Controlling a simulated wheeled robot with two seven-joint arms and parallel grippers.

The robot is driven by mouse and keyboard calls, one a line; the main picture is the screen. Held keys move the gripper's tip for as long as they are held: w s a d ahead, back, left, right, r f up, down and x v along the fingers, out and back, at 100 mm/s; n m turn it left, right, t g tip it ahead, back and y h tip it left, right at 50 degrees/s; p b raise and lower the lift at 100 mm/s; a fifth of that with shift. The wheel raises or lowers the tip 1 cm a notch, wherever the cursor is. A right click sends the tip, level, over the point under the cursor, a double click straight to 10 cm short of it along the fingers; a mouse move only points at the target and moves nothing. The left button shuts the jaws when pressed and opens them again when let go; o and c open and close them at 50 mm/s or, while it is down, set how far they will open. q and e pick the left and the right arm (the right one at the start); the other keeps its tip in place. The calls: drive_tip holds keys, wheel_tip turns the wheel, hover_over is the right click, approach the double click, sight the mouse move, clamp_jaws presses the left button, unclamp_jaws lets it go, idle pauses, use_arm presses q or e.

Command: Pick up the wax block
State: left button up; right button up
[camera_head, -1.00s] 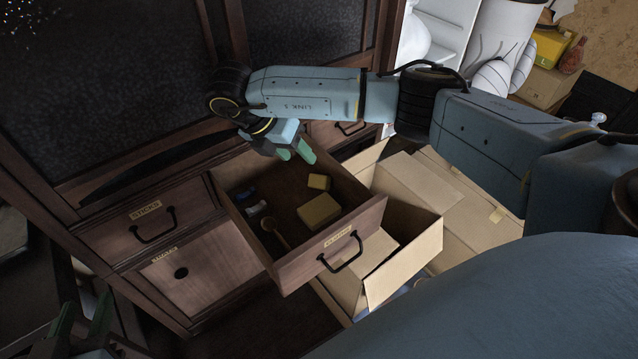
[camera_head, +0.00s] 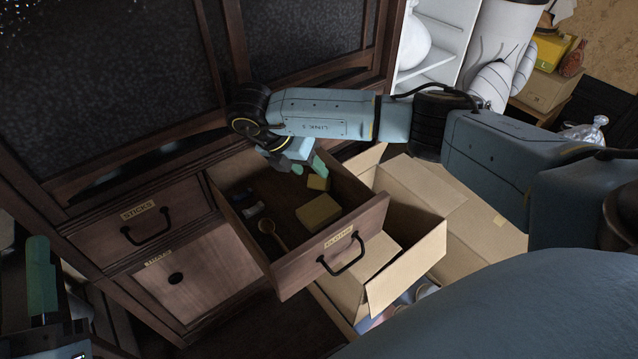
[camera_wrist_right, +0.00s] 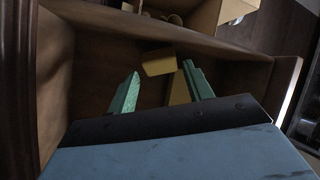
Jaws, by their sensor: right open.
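Two yellowish blocks lie in the open drawer: a small one (camera_head: 318,182) and a larger one (camera_head: 318,210) nearer the drawer front. I cannot tell for sure which is the wax block. My right gripper (camera_head: 305,165) is open, with green fingers pointing down over the back of the drawer, close to the small block. In the right wrist view a yellow block (camera_wrist_right: 158,62) and a darker tan block (camera_wrist_right: 180,90) show between and beyond the fingertips. My left gripper (camera_head: 40,280) is at the lower left edge, partly cut off; its opening is unclear.
The drawer (camera_head: 330,246) has wooden walls around the blocks. A wooden spoon (camera_head: 272,233) and small blue-white items (camera_head: 253,210) lie at its left. Open cardboard boxes (camera_head: 405,285) stand right of it. The cabinet front (camera_head: 150,215) rises behind and left.

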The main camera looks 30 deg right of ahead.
sight(316, 178)
drive_tip(key=b+x, duration=0.1)
drive_tip(key=x, duration=0.2)
drive_tip(key=shift+a+f+b, duration=0.15)
drive_tip(key=shift+b, duration=0.15)
drive_tip(key=shift+d+f, duration=0.3)
drive_tip(key=shift+f, duration=0.15)
use_arm(q)
drive_tip(key=shift+s+a+r+t+h, duration=0.15)
drive_tip(key=shift+s+r+t+h, duration=0.1)
drive_tip(key=shift+s+r+t, duration=0.5)
drive_tip(key=shift+s+a+r+t+h, duration=0.2)
drive_tip(key=shift+s+r+t, duration=0.25)
drive_tip(key=shift+t, duration=0.6)
use_arm(e)
drive_tip(key=c, duration=0.7)
